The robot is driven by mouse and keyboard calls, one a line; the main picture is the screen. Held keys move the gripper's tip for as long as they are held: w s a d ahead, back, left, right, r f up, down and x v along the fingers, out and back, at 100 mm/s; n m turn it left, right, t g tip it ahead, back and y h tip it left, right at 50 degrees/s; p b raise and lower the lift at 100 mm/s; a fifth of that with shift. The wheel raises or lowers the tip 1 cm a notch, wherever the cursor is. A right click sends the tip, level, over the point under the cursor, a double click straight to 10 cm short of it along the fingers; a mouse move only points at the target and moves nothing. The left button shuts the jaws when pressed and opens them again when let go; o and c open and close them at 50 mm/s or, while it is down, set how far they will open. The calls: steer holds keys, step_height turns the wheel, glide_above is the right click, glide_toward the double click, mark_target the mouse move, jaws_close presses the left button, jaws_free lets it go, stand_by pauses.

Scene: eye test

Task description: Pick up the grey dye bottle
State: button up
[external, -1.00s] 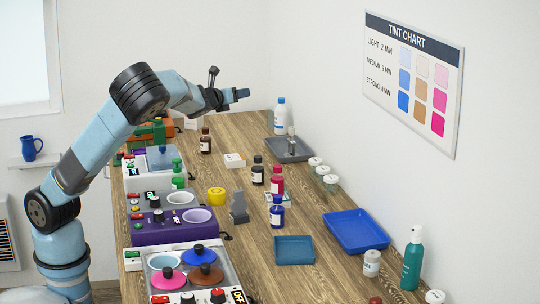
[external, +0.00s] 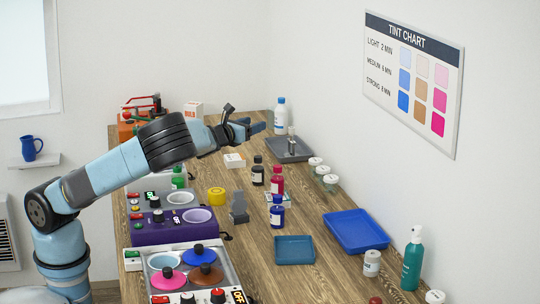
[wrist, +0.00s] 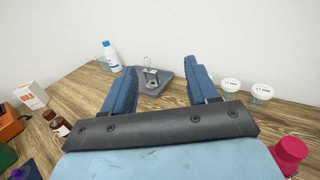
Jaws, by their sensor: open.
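No bottle is clearly recognisable as the grey dye bottle. A small upright grey object (external: 292,146) stands in the grey tray (external: 303,157) at the back; its shape is too small to name surely. It also shows in the wrist view (wrist: 151,78), between and beyond my fingers. A dark bottle with a white label (external: 258,171), a crimson bottle (external: 277,184) and a blue bottle (external: 277,217) stand along the mid-table. My gripper (external: 262,126) is open and empty above the back of the table, left of the tray, its fingers pointing right.
A white bottle with a blue cap (external: 281,118) stands behind the tray. Two white-lidded jars (external: 315,164) stand by the wall. The blue tray (external: 358,229) and teal tray (external: 295,250) look empty.

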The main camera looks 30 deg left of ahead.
mark_target(255, 160)
step_height(255, 160, down, 12)
steer(key=shift+f, duration=0.25)
steer(key=w, duration=0.2)
steer(key=w+d, duration=0.1)
steer(key=w, duration=0.2)
steer(key=shift+f, duration=0.1)
jaws_close()
stand_by(0.6)
